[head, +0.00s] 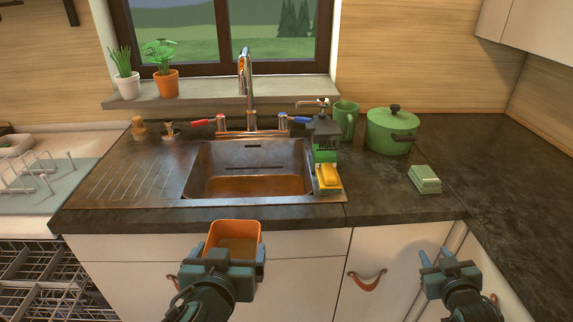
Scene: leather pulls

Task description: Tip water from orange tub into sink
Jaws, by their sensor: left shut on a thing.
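An orange tub (234,227) is held in front of the counter's front edge, below and in front of the sink. My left gripper (234,254) is shut on its near side. The tub looks about upright, and its inside looks brownish; I cannot clearly make out the water level. The metal sink (247,186) is set in the dark counter behind the tub, and its basin looks empty. My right gripper (437,257) is at the lower right, in front of the cabinet doors, with its fingers apart and nothing between them.
A tall tap (246,88) stands behind the sink. A dark soap bottle (326,138) and yellow sponge (328,176) sit at the sink's right edge. A green pot (391,131), green mug (346,118) and green block (425,178) stand further right. An open dishwasher rack (45,280) is lower left.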

